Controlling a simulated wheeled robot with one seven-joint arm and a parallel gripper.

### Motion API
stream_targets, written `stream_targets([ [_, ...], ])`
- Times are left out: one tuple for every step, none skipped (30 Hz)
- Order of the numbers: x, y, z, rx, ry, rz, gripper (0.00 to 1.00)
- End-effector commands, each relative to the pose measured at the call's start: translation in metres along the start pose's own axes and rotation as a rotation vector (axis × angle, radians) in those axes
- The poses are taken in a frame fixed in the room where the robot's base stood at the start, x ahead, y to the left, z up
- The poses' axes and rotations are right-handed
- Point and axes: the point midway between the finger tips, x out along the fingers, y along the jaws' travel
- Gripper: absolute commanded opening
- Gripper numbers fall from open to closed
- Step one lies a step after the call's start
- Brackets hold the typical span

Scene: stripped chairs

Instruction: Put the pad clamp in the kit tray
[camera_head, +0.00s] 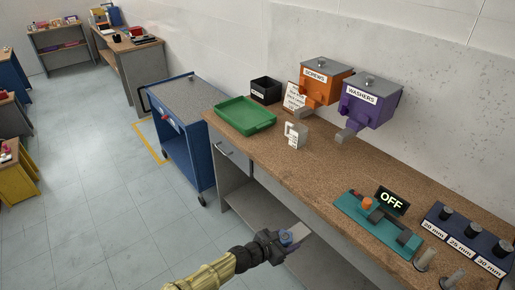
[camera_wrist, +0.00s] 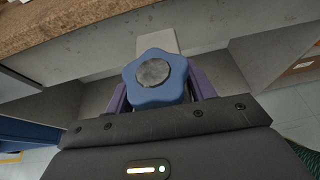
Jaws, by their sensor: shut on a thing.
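My gripper (camera_head: 284,243) is shut on the pad clamp, which has a blue star-shaped knob (camera_head: 286,237) and a pale grey plate. In the wrist view the pad clamp (camera_wrist: 158,76) sits between the purple fingers (camera_wrist: 158,92), its knob facing the camera. The gripper holds it in front of the bench, apart from the bench top, near the open lower shelf. The green tray (camera_head: 245,116), which I take for the kit tray, lies at the far left end of the bench top. I see nothing in it.
A white labelled stand (camera_head: 296,135) is beside the tray. A blue cart (camera_head: 187,130) stands past the bench's left end.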

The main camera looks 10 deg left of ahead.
Motion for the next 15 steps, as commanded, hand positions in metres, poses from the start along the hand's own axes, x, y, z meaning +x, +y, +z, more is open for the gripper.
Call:
stream_targets([
  [0.012,-0.004,-0.002,-0.015,-0.005,0.025,0.23],
  [0.018,-0.005,-0.004,-0.024,-0.004,0.043,0.23],
  [0.025,-0.006,-0.006,-0.033,-0.001,0.069,0.23],
  [0.030,-0.007,-0.008,-0.041,-0.001,0.087,0.23],
  [0.035,-0.009,-0.009,-0.050,0.000,0.105,0.23],
  [0.041,-0.009,-0.011,-0.058,0.002,0.131,0.23],
  [0.045,-0.011,-0.011,-0.066,0.002,0.149,0.23],
  [0.050,-0.012,-0.012,-0.074,0.002,0.166,0.23],
  [0.054,-0.013,-0.013,-0.082,0.003,0.191,0.23],
  [0.058,-0.015,-0.014,-0.090,0.005,0.208,0.23],
  [0.062,-0.017,-0.014,-0.097,0.004,0.224,0.23],
  [0.066,-0.018,-0.015,-0.107,0.004,0.247,0.23],
  [0.069,-0.020,-0.015,-0.112,0.004,0.263,0.23],
  [0.072,-0.021,-0.015,-0.120,0.004,0.279,0.23],
  [0.075,-0.024,-0.015,-0.129,0.003,0.300,0.23],
])
